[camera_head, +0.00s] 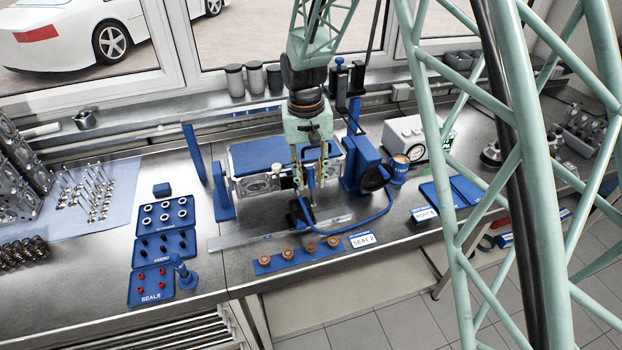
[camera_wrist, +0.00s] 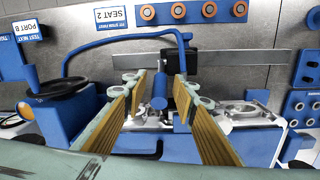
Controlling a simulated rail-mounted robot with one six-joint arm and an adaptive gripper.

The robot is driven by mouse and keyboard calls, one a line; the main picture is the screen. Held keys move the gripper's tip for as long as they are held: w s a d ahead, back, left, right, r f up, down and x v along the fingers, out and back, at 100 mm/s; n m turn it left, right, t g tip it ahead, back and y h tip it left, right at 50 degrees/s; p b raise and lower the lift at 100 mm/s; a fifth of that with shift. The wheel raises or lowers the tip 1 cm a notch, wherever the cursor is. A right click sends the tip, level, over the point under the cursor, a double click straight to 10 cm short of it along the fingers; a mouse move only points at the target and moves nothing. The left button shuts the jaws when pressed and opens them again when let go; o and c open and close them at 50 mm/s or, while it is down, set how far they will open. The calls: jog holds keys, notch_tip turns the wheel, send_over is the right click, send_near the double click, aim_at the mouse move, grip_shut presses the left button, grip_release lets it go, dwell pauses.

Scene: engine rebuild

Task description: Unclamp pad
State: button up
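My gripper (camera_head: 310,188) points down at the front of the blue fixture (camera_head: 262,153) that holds a silver cylinder head (camera_head: 260,185). In the wrist view my gripper (camera_wrist: 163,86) is open, with one tan-padded finger on each side of a blue upright handle (camera_wrist: 158,97). I cannot tell if either finger touches the handle. A dark block (camera_wrist: 180,70), perhaps the pad, lies just beyond the fingertips; it also shows in the head view (camera_head: 295,213). A blue hose (camera_head: 362,222) runs to it from the blue unit on the right. Its contact with the head is hidden.
A blue strip with several copper-coloured rings (camera_head: 290,257) and a SEAT 2 sign (camera_head: 362,240) lie in front. Blue trays of small parts (camera_head: 160,245) stand left. The blue unit with a black wheel (camera_head: 366,170) and a gauge (camera_head: 415,152) stand right. A metal bar (camera_head: 240,240) lies between.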

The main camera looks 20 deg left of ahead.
jog(key=shift+c, duration=0.2)
grip_shut()
